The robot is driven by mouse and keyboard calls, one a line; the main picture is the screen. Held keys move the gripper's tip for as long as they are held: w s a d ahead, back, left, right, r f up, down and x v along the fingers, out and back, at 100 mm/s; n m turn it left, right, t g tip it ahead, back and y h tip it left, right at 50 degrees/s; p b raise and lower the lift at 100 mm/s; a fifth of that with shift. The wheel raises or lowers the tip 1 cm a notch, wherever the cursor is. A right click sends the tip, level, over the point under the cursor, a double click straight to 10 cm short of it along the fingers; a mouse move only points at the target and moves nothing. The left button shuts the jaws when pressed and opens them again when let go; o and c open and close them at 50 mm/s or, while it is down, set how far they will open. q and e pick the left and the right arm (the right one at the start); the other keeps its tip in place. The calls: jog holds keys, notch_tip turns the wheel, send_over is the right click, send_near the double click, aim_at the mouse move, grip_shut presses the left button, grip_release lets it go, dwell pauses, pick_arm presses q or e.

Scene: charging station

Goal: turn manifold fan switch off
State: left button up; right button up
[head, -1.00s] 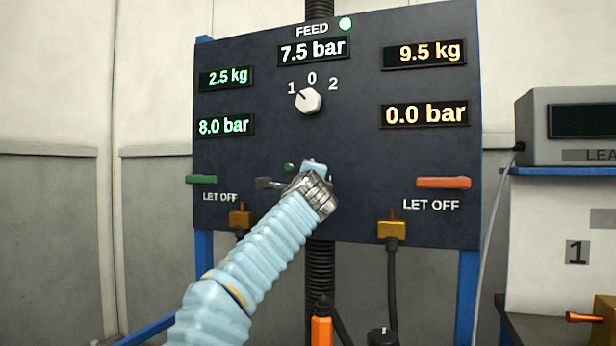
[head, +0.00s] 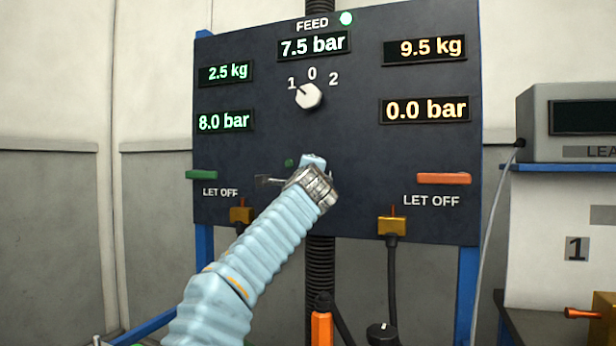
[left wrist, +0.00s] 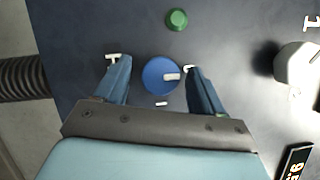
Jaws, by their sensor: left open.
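A round blue knob (left wrist: 155,75) with a white pointer mark is on the dark panel (head: 340,150), in the left wrist view. Its mark points right, toward one finger. A green lamp or button (left wrist: 176,19) sits beyond it; it also shows in the head view (head: 289,163). My left gripper (left wrist: 153,84) is open, with one finger on each side of the blue knob; contact cannot be told. In the head view my left gripper (head: 312,170) is at the lower middle of the panel and hides the blue knob. My right gripper is not in view.
The white FEED knob (head: 309,96) is above my gripper, pointing toward 1. Green (head: 201,175) and orange (head: 444,179) LET OFF handles flank it. Brass connectors (head: 391,225) with cables are below. A grey box (head: 567,125) stands on the right.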

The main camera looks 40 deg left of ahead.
pick_arm(q)
jog(key=shift+d, duration=0.1)
jog(key=b+v, duration=0.4)
jog(key=v, duration=0.9)
jog(key=shift+s+d+b, duration=0.2)
jog(key=shift+s+b, duration=0.05)
jog(key=shift+b, duration=0.15)
